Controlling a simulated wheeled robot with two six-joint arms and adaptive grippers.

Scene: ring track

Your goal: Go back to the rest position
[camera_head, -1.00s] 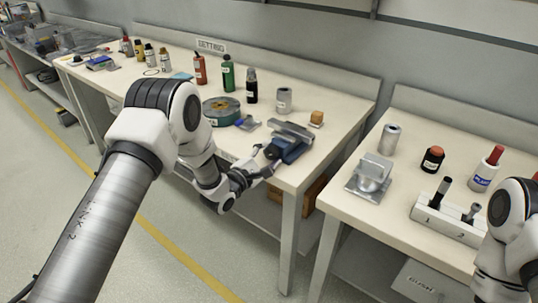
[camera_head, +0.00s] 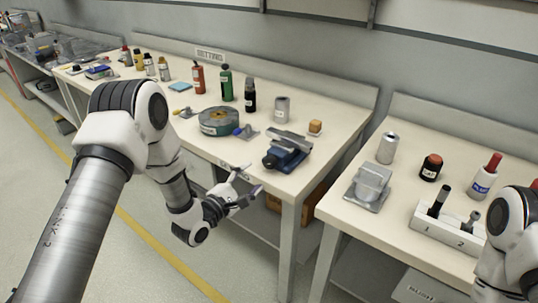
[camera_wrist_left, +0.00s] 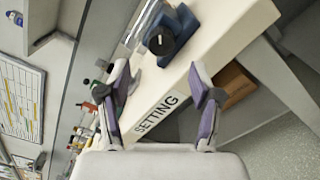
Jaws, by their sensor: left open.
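My left gripper (camera_head: 250,182) is open and empty in the head view, in front of the long table's front edge and apart from the blue vise. Its two fingers also show spread in the left wrist view (camera_wrist_left: 166,92), with nothing between them but the table edge and its SETTING label behind. My left arm comes in from the left, bent at the elbow. Part of my right arm shows at the right edge of the head view; its gripper is out of the picture.
The blue vise (camera_head: 284,156) sits on the long table's near corner, beside a green-grey round reel (camera_head: 221,121). Several bottles stand behind. A second table (camera_head: 330,207) on the right holds a metal cylinder (camera_head: 388,147) and a white block with numbered holes (camera_head: 447,228). Floor in front is open.

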